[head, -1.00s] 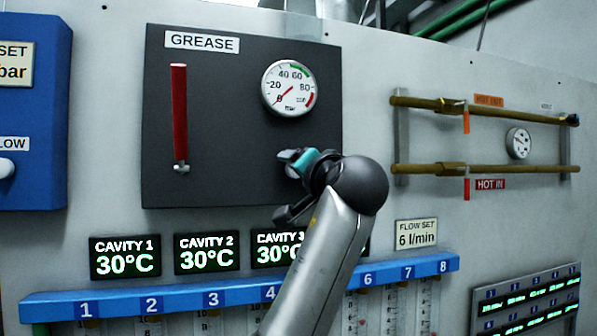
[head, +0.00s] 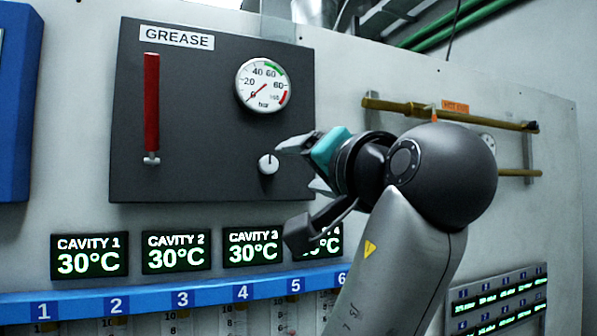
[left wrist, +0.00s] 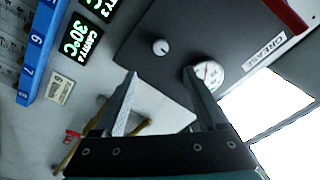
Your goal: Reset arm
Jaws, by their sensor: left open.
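My left gripper (head: 303,165) is open, with its fingers pointing left, just right of the round pale knob (head: 268,164) on the dark grease panel (head: 210,180). In the left wrist view the two fingers of my left gripper (left wrist: 160,75) stand apart with nothing between them. The knob (left wrist: 160,47) shows past the fingertips, apart from them. The right finger partly covers the pressure gauge (left wrist: 211,74). In the head view the gauge (head: 264,85) has its needle near zero. My right gripper is not in view.
Left of the gauge is a red grease tube (head: 152,100). Below the panel are cavity displays (head: 176,251) reading 30°C and a blue numbered rail (head: 205,302). Brass pipes (head: 400,106) run behind my arm at right, partly hidden.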

